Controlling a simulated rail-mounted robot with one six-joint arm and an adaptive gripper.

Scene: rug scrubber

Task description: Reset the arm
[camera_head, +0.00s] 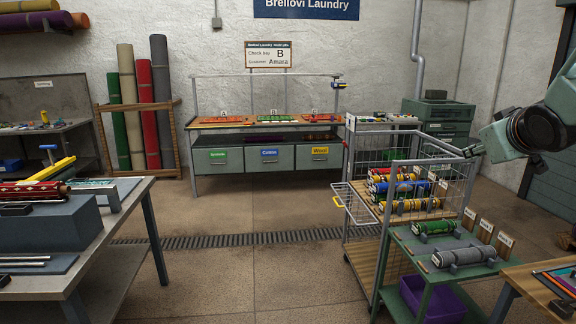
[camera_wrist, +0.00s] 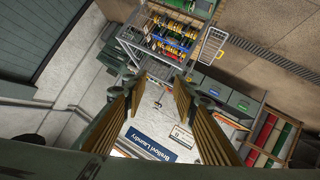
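My arm (camera_head: 535,128) reaches in from the right edge of the head view, raised above the wire cart and the green shelf stand. The small part at its left end is too small to read in that view. In the wrist view my gripper (camera_wrist: 158,86) has its two ribbed, tan-padded fingers spread apart. The gap between them is empty, and the fingers touch nothing. Through the gap I see the far wall and the blue laundry sign (camera_wrist: 152,143), which appear upside down.
A wire cart (camera_head: 392,170) holds several coloured rolls, its small gate swung open. A green stand (camera_head: 402,238) bears green and grey rolls. A workbench (camera_head: 130,200) stands at left, another table (camera_head: 512,276) at lower right. The middle floor (camera_head: 240,275) is clear.

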